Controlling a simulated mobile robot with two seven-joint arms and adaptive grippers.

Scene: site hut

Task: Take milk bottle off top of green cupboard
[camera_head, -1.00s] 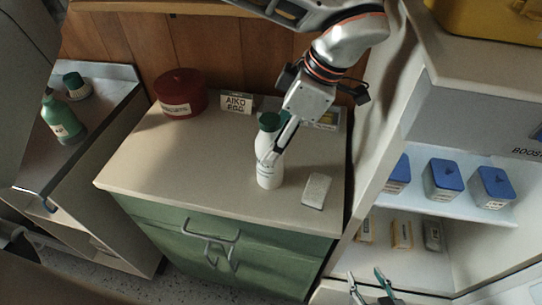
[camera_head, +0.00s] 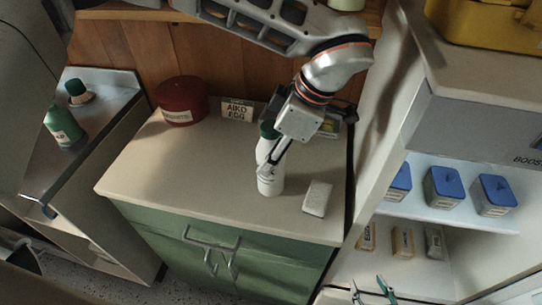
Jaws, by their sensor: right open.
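The white milk bottle (camera_head: 270,183) with a dark green cap stands upright on the top of the green cupboard (camera_head: 160,190). My left gripper is not in view.
A white block (camera_head: 317,198) lies just right of the bottle. A red tin (camera_head: 182,101) and a small sign (camera_head: 237,110) stand at the back. A shelf unit with blue-lidded canisters (camera_head: 443,188) borders the right. The cupboard top's left part is clear.

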